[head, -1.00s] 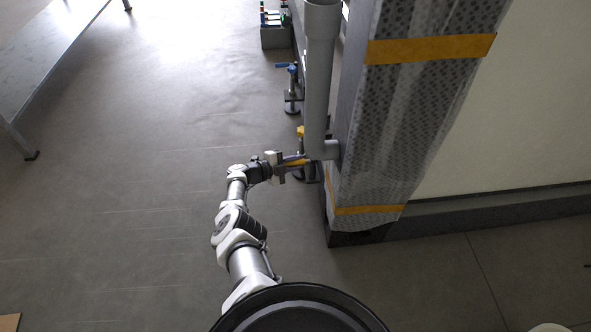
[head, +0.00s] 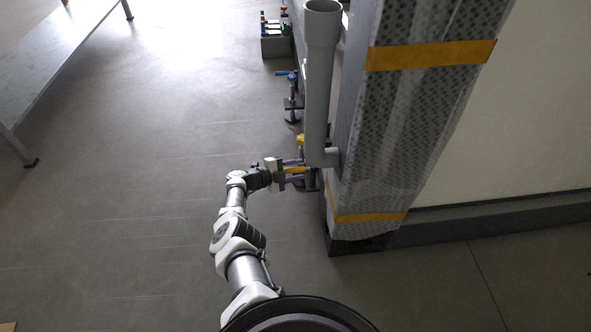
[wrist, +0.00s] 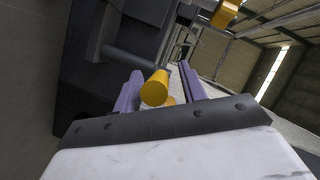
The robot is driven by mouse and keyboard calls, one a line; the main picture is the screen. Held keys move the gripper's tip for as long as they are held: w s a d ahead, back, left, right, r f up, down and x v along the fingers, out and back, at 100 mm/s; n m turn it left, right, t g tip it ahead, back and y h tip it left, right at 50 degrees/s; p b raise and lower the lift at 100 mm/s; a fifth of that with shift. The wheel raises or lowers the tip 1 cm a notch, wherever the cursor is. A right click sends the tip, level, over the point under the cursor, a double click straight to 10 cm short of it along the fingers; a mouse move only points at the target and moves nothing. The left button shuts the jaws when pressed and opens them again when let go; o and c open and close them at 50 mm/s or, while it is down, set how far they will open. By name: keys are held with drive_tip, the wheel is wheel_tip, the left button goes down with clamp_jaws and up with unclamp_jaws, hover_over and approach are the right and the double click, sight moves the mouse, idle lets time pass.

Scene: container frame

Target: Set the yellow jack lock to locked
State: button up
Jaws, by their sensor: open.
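The yellow jack lock (head: 294,171) is a short yellow bar beside the grey pipe at the foot of the wrapped post. In the wrist view its round yellow end (wrist: 155,88) lies between the two purple fingers of my gripper (wrist: 160,85). The fingers are open, one on each side of it. I cannot tell whether either finger touches it. In the head view my gripper (head: 292,171) is at the lock, reaching in from the left. The lock's far part and its mount are hidden by the fingers and the pipe.
A grey vertical pipe (head: 319,90) stands just right of my gripper. The wrapped post (head: 385,150) is behind it. A blue-handled jack (head: 290,90) stands farther back. A grey box (head: 276,46) is at the back. The floor to the left is clear up to a table (head: 60,50).

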drive_tip(key=p+v, duration=0.3)
drive_tip(key=v, duration=1)
drive_tip(key=shift+a, duration=0.35)
drive_tip(key=shift+s+r, duration=0.1)
drive_tip(key=shift+s, duration=0.05)
